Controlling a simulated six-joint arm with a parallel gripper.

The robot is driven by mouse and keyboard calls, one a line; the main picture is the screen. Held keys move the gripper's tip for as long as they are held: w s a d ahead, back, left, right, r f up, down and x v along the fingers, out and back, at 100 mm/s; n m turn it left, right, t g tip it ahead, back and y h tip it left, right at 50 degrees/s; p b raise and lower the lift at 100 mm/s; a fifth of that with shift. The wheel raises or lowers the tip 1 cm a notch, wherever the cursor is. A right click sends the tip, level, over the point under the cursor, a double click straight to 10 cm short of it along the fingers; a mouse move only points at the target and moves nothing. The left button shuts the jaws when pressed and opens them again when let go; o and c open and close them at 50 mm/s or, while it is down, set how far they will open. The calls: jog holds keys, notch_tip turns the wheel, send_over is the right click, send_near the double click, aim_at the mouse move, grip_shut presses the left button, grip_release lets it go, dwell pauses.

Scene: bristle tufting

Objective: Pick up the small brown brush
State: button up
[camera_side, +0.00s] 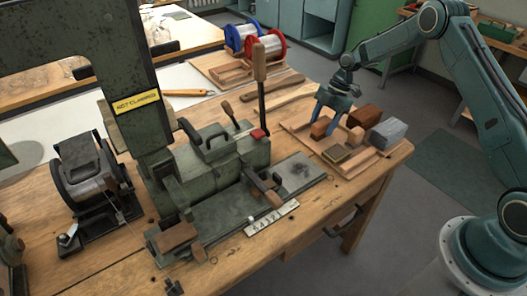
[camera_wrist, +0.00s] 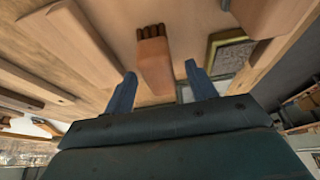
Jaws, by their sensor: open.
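A small brown brush block (camera_wrist: 154,62) lies between the two blue fingers of my gripper (camera_wrist: 160,72) in the wrist view, with clear gaps on both sides. Its far end has a row of dark spots or tufts. In the side view a small brown block (camera_side: 319,130), seemingly the same one, lies on a wooden tray (camera_side: 297,125) under my gripper (camera_side: 328,120). The fingers are open, point down and straddle or hover just over it. Whether a finger touches it cannot be told.
On the tray close by are a dark brown block (camera_side: 366,116), a lighter block (camera_side: 356,136), a grey block (camera_side: 388,133) and a framed flat piece (camera_side: 336,153). A green machine (camera_side: 225,155) with an upright wooden handle (camera_side: 260,75) stands to the left.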

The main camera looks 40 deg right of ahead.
aim_at(321, 123)
jog(key=shift+x, duration=1.2)
jog(key=c, duration=1.1)
jog(key=shift+o, duration=0.2)
jog(key=shift+r, duration=0.15)
notch_tip(321, 123, up, 20)
